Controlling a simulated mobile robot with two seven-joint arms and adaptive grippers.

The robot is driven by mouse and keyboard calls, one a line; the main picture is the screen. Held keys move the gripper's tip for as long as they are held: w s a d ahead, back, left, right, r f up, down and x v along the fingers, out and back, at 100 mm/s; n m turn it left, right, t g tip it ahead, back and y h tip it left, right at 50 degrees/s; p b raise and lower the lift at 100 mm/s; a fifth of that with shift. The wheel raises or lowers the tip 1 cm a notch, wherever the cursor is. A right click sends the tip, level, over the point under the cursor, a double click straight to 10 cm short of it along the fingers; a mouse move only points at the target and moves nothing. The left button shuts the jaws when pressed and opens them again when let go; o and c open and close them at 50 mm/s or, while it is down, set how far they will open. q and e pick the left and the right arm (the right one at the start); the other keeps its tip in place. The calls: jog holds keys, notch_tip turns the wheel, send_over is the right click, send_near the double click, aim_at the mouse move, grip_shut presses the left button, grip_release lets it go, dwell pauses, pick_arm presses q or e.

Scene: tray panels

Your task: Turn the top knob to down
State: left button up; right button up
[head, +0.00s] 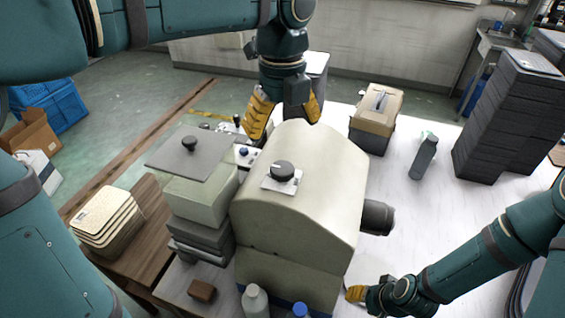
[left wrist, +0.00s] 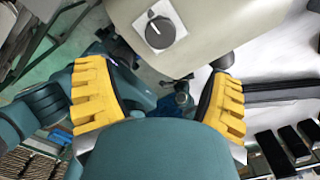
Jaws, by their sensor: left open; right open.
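A round dark knob (head: 283,170) sits on a small white plate on top of the cream curved housing (head: 310,205). In the left wrist view the knob (left wrist: 160,33) shows from above, with a pale mark near its upper-left edge. My left gripper (head: 285,118) has yellow fingers spread apart. It is behind the knob, at the housing's far end, empty and not touching the knob. In the left wrist view its open fingers (left wrist: 157,85) lie below the knob. My right gripper (head: 356,293) is low, beside the housing's front right; its fingers are partly hidden.
A grey plate with a black knob (head: 189,143) and a small blue knob (head: 243,151) are left of the housing. A dark cylinder (head: 377,217) sticks out right. Bottles (head: 255,300) stand in front. A toolbox (head: 376,118), grey bottle (head: 424,157) and dark stack (head: 510,115) stand farther right.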

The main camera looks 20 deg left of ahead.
aim_at(282, 168)
pick_arm(q)
notch_tip(282, 168, down, 11)
jog(key=shift+w+r, duration=0.1)
jog(key=shift+r, duration=0.1)
jog(key=shift+c, duration=0.3)
jog(key=c, duration=1.2)
